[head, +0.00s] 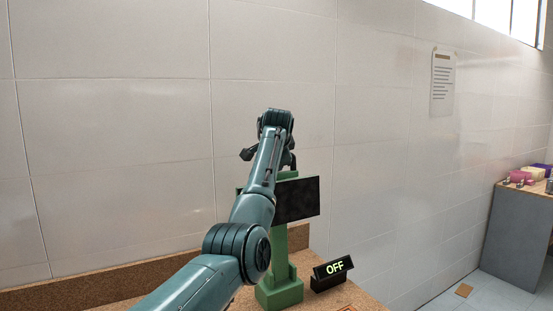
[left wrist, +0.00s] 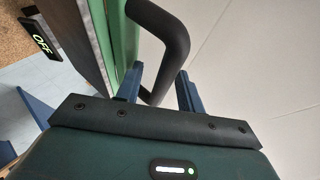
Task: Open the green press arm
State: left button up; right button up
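The green press (head: 279,291) stands on the brown worktop, with a green column and a dark flat panel (head: 298,201) near its top. My left arm covers part of it in the head view. In the left wrist view, the green press arm (left wrist: 123,42) carries a dark looped handle (left wrist: 178,42). My left gripper (left wrist: 157,82) is open, with its two blue fingers on either side of the handle's lower end. I see gaps beside the handle, so the fingers do not look closed on it. My right gripper is in neither view.
A small black sign (head: 333,269) reading OFF stands right of the press base. A tiled wall (head: 110,130) rises close behind the worktop (head: 110,288). A grey cabinet (head: 520,237) with small coloured items on top stands at the far right, across open floor.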

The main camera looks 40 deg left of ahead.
pick_arm(q)
jog(key=shift+s, duration=0.1)
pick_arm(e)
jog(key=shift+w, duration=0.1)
pick_arm(q)
jog(key=shift+s+d+r, duration=0.2)
jog(key=shift+d, duration=0.05)
jog(key=b+v, duration=0.3)
jog(key=v, duration=0.9)
jog(key=shift+b, duration=0.4)
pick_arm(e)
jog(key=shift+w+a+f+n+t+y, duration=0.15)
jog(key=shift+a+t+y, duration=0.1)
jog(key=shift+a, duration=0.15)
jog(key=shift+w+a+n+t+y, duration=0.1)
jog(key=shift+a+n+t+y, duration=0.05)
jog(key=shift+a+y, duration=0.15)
pick_arm(q)
jog(key=shift+s+d, duration=0.1)
jog(key=shift+s, duration=0.05)
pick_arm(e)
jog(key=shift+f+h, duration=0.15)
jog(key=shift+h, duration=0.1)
